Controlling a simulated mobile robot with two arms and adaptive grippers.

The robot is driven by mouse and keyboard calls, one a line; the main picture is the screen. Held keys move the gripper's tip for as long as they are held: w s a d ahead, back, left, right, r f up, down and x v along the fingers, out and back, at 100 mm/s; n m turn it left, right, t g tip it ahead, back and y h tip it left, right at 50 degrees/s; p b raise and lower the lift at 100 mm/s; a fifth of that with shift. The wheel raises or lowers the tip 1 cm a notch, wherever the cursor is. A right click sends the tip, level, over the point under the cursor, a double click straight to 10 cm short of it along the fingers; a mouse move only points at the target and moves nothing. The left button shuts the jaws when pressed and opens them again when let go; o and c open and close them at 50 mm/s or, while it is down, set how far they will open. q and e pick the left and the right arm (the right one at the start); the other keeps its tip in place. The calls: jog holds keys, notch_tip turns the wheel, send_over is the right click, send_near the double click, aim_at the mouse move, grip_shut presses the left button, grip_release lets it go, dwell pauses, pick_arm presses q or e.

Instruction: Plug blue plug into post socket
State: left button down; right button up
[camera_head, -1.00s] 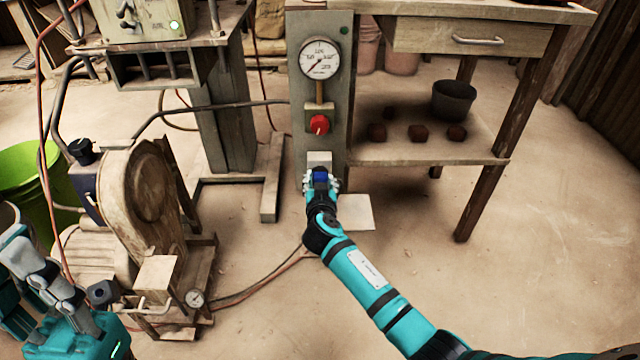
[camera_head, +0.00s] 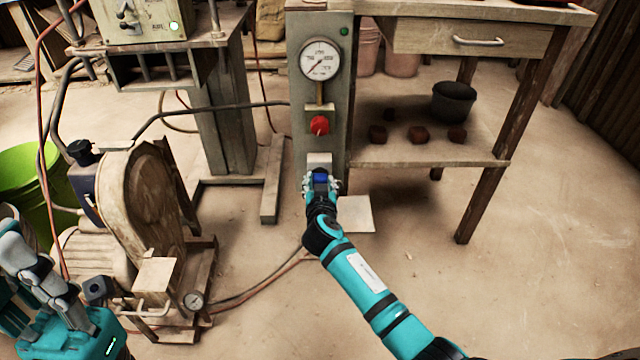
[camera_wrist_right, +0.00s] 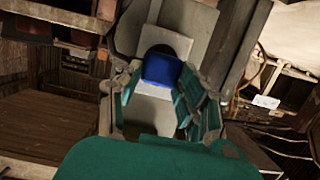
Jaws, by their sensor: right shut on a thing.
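The blue plug (camera_head: 320,178) is in my right gripper (camera_head: 321,186), which is shut on it low in front of the grey post (camera_head: 320,130). In the right wrist view the blue plug (camera_wrist_right: 161,70) sits between the fingers, with a dark round shape behind its top edge. The pale socket box (camera_head: 319,159) on the post shows just above the gripper; the plug covers part of it, and I cannot tell whether the two touch. My left gripper (camera_head: 38,275) is at the lower left, away from the post; its jaw state is unclear.
The post carries a gauge (camera_head: 320,60) and a red knob (camera_head: 319,125). A wooden table (camera_head: 440,160) with a low shelf stands to the right. A worn pump machine (camera_head: 145,205) stands to the left with cables on the floor. Floor at lower right is clear.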

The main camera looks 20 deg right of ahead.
jog(key=shift+w+d, duration=0.1)
jog(key=shift+w, duration=0.3)
dwell(0.4)
jog(key=o, duration=1.3)
jog(key=shift+o, duration=0.2)
